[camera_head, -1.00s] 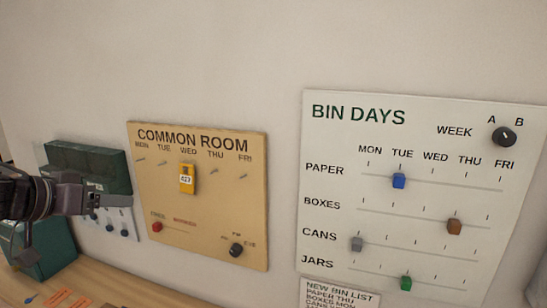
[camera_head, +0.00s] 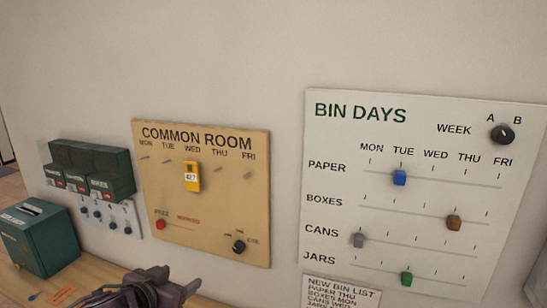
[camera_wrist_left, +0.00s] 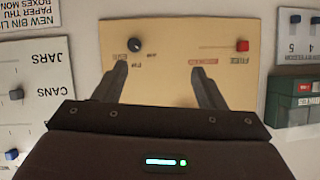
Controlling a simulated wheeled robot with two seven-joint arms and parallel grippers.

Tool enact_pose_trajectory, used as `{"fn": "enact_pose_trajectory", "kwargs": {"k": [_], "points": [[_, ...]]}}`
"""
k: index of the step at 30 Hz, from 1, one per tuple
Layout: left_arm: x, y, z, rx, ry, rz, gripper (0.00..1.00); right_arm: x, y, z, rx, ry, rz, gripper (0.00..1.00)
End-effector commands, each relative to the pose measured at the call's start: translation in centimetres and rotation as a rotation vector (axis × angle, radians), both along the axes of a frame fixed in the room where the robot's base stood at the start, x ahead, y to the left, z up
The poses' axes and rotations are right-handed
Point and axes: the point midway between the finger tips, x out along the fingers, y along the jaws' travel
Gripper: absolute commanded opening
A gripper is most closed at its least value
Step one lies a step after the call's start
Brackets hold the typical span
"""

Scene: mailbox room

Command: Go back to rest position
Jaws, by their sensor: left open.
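My left gripper (camera_wrist_left: 160,85) is open and empty in the left wrist view, its two fingers apart in front of the Common Room board (camera_wrist_left: 175,35). In the head view the left gripper (camera_head: 185,288) is low, at the bottom edge, below the Common Room board (camera_head: 205,225). The board carries a yellow tag (camera_head: 192,176) under WED, a red knob (camera_head: 161,224) and a black knob (camera_head: 239,246). My right gripper is in neither view.
The Bin Days board (camera_head: 420,140) hangs at right, with blue, brown, grey and green sliders. Green boxes (camera_head: 90,165) and a small switch panel (camera_head: 110,220) are on the wall at left. A green slotted box (camera_head: 38,240) stands on the wooden shelf (camera_head: 85,270).

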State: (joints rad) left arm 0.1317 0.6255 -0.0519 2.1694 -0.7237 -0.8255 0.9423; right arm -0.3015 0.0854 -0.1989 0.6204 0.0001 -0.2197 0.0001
Motion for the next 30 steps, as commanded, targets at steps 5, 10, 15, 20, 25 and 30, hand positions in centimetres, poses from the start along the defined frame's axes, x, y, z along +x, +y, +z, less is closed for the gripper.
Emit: {"fn": "enact_pose_trajectory", "kwargs": {"k": [5, 10, 15, 20, 25, 30], "points": [[-6.7, -1.0, -7.7, 0.065, 0.195, 0.127, 0.64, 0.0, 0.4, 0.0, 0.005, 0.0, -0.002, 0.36], [-12.6, -0.7, -12.0, 0.106, 0.408, 0.188, 0.64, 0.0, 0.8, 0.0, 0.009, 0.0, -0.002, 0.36], [-18.0, -0.7, -14.7, 0.112, 0.599, 0.203, 0.64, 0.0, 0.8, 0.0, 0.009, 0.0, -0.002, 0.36], [-22.7, -1.0, -16.4, 0.099, 0.764, 0.196, 0.64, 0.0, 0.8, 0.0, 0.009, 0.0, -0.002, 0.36], [-23.2, -1.2, -20.8, 0.102, 0.822, 0.186, 0.64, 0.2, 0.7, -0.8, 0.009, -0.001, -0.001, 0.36], [-22.3, -1.3, -26.6, 0.106, 0.838, 0.184, 0.64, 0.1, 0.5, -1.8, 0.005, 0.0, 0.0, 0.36]]}}
